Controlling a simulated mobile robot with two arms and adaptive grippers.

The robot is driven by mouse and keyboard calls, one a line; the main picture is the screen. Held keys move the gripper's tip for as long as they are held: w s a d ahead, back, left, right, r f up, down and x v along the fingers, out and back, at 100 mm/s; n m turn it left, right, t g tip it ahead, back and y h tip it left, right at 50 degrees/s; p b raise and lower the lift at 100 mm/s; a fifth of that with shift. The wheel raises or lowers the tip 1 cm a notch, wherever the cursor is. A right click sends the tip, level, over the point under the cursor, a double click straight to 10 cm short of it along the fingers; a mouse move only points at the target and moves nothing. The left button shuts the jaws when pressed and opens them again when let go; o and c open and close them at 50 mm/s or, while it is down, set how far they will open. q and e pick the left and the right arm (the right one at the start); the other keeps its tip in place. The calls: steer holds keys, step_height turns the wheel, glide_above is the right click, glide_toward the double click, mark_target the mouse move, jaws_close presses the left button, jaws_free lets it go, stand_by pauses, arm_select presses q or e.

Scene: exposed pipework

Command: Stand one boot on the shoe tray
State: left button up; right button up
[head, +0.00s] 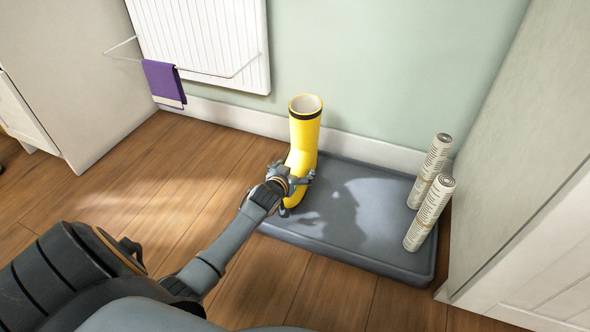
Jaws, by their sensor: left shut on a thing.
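A yellow boot (303,142) with a dark band near its top stands upright at the left end of the grey shoe tray (345,247). My left gripper (292,182) is shut on the boot low on its shaft, coming in from the left front. The gripper hides part of the boot's lower end, so I cannot tell whether its sole touches the tray. My right gripper is not in view.
Two rolled newspapers (430,213) stand upright at the tray's right end. A white radiator (200,40) with a rail and purple towel (163,82) hangs on the wall behind. White cabinets flank both sides. The tray's middle is clear.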

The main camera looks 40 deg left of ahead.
mark_target(299, 144)
arm_select(q)
steer(key=shift+f+b, duration=0.3)
steer(key=shift+f, duration=0.1)
stand_by(0.3)
steer(key=o, duration=1.5)
steer(key=shift+c, duration=0.2)
steer(key=shift+f, duration=0.2)
step_height(299, 144, up, 10)
steer(key=shift+r, duration=0.15)
